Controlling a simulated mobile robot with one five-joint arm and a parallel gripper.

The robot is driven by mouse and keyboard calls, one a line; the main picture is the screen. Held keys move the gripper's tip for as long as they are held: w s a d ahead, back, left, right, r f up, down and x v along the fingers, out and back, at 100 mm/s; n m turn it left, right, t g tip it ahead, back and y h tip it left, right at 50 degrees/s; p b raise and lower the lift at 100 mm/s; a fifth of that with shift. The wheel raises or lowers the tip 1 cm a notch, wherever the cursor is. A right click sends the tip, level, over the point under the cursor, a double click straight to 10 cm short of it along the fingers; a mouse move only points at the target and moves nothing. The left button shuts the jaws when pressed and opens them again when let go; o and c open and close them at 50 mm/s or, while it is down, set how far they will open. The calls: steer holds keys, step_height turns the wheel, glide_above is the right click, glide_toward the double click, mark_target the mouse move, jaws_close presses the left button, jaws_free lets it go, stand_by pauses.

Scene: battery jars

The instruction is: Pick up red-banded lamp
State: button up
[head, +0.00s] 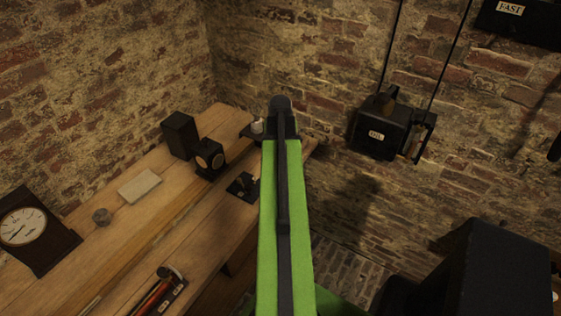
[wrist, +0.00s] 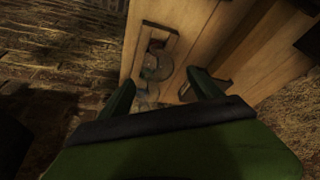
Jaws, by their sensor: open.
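I cannot pick out a red-banded lamp for certain in either view. In the wrist view my gripper (wrist: 160,76) has its two green fingers apart, with nothing held between them. A round, clear glass-like thing (wrist: 157,66) shows beyond and between the fingertips, at the wooden bench. A small dark reddish patch lies at its upper edge, too dim to name. In the head view my green arm reaches up the middle and hides part of the bench end; the fingers are not distinguishable there.
A wooden bench (head: 150,215) runs along the left wall with a clock (head: 25,229), black box (head: 180,135), dark round-faced instrument (head: 209,158), pale block (head: 139,186) and tool tray (head: 163,297). A black box marked OIL (head: 382,132) is by the brick wall at right.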

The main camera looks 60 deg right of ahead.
steer(key=b+x, duration=0.1)
steer(key=x, duration=0.2)
steer(key=shift+f+b, duration=0.1)
steer(key=shift+b, duration=0.25)
jaws_close()
steer(key=shift+r, duration=0.25)
